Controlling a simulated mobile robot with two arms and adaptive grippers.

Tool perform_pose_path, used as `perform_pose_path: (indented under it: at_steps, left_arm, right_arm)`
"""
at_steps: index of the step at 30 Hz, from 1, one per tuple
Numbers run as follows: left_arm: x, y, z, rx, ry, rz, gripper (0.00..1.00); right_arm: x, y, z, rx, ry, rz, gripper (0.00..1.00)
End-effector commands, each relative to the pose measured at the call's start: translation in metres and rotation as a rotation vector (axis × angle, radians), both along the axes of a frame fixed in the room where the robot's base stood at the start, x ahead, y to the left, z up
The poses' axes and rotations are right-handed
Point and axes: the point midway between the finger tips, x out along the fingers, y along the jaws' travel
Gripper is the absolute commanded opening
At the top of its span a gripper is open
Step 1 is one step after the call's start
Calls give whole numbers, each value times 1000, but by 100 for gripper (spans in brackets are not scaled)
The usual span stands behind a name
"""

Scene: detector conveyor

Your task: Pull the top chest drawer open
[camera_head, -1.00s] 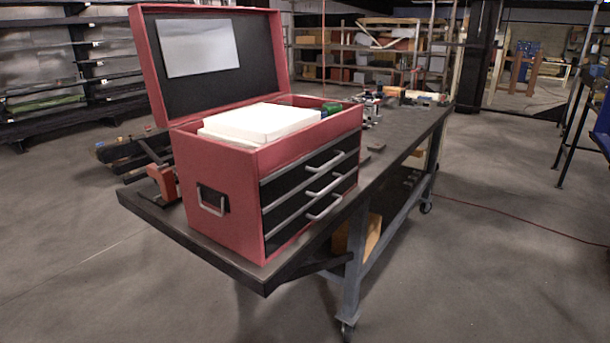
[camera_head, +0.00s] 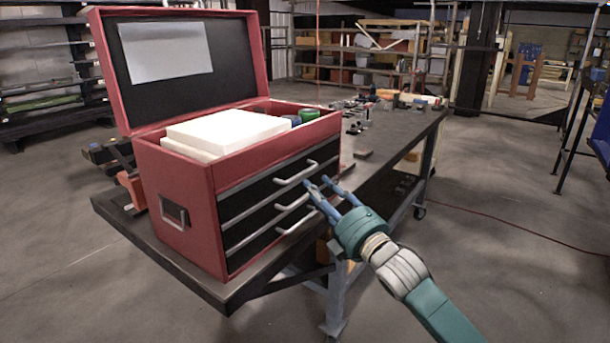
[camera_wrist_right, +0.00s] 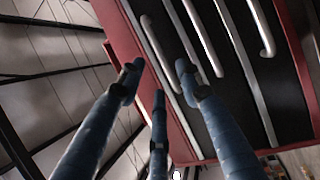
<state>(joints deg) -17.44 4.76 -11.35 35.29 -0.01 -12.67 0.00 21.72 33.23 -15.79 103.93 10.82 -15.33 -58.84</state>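The red tool chest (camera_head: 178,195) stands on the dark table with its lid up. Its three dark drawers look shut. The top drawer's grey handle (camera_head: 297,174) also shows in the right wrist view (camera_wrist_right: 158,52), leftmost of three handles. My right gripper (camera_head: 321,183) is open and empty, with blue fingers just right of the top and middle handles. In the right wrist view its fingertips (camera_wrist_right: 159,75) are spread, with the top handle between them in the picture. I cannot tell whether they touch it. My left gripper is not in view.
The table (camera_head: 235,288) runs back to the right, with several small items (camera_head: 375,103) at its far part. A white block (camera_head: 225,130) and green and blue round items sit in the chest's top. The floor right of the table is clear near me.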

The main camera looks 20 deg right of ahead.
Motion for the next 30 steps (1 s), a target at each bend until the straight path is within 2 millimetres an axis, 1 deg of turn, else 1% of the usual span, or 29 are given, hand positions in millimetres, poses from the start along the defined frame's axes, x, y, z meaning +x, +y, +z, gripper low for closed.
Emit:
perform_pose_path:
  at_steps: [1,3,6,9,15,23,26,27,28,29,30]
  left_arm:
    - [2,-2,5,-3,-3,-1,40]
    - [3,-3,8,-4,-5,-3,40]
    - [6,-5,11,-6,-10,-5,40]
    - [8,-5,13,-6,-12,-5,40]
    - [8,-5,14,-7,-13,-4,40]
    - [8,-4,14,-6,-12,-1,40]
    - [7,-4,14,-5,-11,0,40]
    - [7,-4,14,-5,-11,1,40]
    - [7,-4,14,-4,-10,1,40]
    - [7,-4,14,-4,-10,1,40]
    - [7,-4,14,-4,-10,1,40]
  right_arm:
    - [11,3,6,3,0,-1,35]
    - [24,7,7,4,0,1,35]
    - [40,12,10,3,1,1,35]
    - [52,14,11,3,2,0,35]
    - [64,18,12,2,2,2,35]
    - [65,18,11,1,2,0,35]
    - [64,18,11,1,2,0,17]
    - [64,18,11,1,2,0,9]
    - [64,18,11,1,2,0,3]
    - [64,18,11,2,3,1,0]
    - [64,18,11,2,3,1,0]
